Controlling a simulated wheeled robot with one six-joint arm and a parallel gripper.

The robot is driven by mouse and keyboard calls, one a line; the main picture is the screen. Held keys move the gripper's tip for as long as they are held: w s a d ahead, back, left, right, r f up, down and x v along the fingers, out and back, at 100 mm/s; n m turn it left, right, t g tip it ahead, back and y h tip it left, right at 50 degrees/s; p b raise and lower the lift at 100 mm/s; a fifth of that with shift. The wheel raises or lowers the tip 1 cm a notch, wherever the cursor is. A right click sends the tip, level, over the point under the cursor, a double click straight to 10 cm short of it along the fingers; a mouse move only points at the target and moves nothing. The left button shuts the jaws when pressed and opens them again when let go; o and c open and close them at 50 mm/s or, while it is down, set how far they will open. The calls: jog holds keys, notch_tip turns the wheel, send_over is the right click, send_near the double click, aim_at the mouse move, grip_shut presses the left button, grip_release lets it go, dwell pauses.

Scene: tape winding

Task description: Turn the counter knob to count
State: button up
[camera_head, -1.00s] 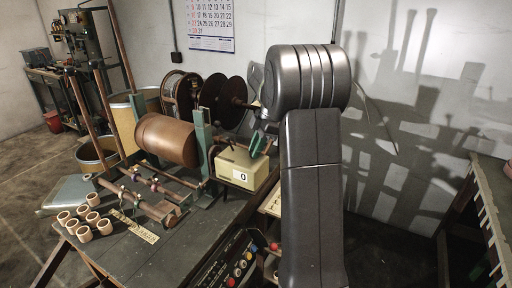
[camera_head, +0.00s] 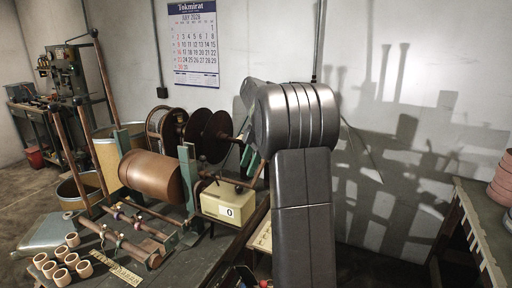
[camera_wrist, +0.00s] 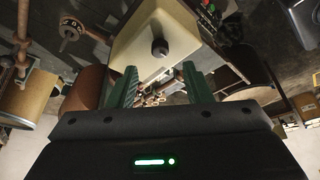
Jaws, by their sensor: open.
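The counter is a cream box (camera_head: 222,201) on the bench, with a white window reading 0 (camera_head: 229,212). In the wrist view the cream box (camera_wrist: 150,24) fills the upper middle, and its dark round knob (camera_wrist: 160,48) faces the camera. My gripper (camera_wrist: 161,78) is open, its two green fingers apart. The knob shows between and beyond the fingertips, and no contact is visible. In the head view my arm hides much of the gripper; a green part shows just above the box's right side.
A brown winding drum (camera_head: 152,175) and green posts stand left of the counter. Dark reels (camera_head: 208,135) stand behind. Several cardboard cores (camera_head: 62,262) lie at the bench's front left. A control panel with coloured buttons (camera_wrist: 208,8) shows in the wrist view.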

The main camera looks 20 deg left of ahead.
aim_at(240, 186)
jog(key=v, duration=0.7)
dwell(0.3)
jog(key=x, duration=1.3)
jog(key=shift+s+a+f, duration=0.1)
jog(key=shift+s+f, duration=0.05)
jog(key=shift+f, duration=0.15)
jog(key=shift+r, duration=0.1)
